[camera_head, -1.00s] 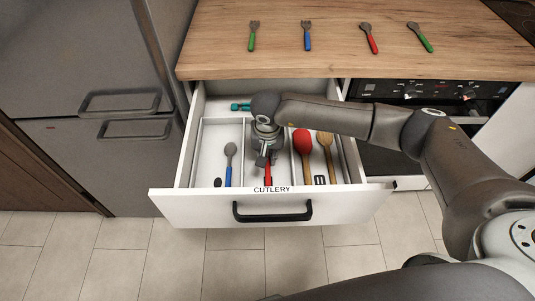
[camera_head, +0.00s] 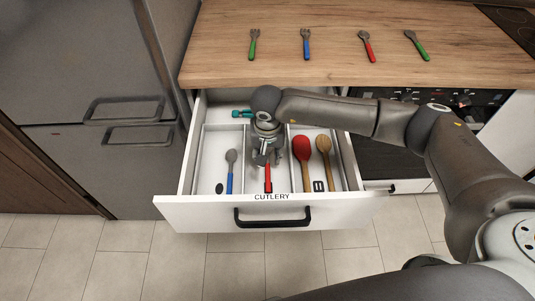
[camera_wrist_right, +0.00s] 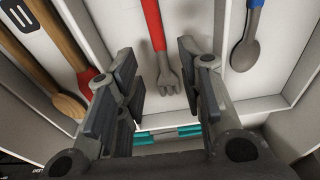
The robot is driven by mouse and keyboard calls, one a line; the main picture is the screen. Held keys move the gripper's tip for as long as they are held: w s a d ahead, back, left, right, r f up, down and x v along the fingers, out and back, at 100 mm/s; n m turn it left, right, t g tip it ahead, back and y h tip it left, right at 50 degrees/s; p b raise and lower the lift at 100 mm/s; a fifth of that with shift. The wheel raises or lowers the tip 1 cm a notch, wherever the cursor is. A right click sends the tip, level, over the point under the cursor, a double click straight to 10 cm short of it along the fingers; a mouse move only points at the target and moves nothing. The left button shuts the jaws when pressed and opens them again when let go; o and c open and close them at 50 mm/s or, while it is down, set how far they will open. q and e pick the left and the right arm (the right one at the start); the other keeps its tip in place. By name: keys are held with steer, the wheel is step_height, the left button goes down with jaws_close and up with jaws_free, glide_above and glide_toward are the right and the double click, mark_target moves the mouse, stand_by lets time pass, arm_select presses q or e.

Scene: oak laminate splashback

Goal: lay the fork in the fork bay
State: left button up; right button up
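The red-handled fork (camera_head: 267,178) lies in the middle bay of the open cutlery drawer (camera_head: 187,190). In the right wrist view the fork (camera_wrist_right: 153,28) has its grey tines (camera_wrist_right: 168,80) on the bay floor, between two dividers. My right gripper (camera_head: 268,158) is over this bay. In the right wrist view its fingers (camera_wrist_right: 160,88) are spread, one on each side of the fork, with gaps between them and it. In the head view the gripper hides the fork's head. My left gripper is not in view.
A blue-handled spoon (camera_head: 230,172) lies in the left bay. A red spatula (camera_head: 303,150) and a wooden spoon (camera_head: 324,152) lie in the right bay. A teal item (camera_head: 241,113) is at the drawer's back. Several forks and spoons lie on the wooden counter (camera_head: 210,62).

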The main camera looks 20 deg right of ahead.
mark_target(268, 170)
step_height(268, 170, up, 7)
steer(key=s+p, duration=0.1)
steer(key=p, duration=0.1)
steer(key=shift+a+p, duration=0.15)
steer(key=shift+p, duration=0.25)
steer(key=shift+s, duration=0.1)
steer(key=shift+c, duration=0.4)
stand_by(0.4)
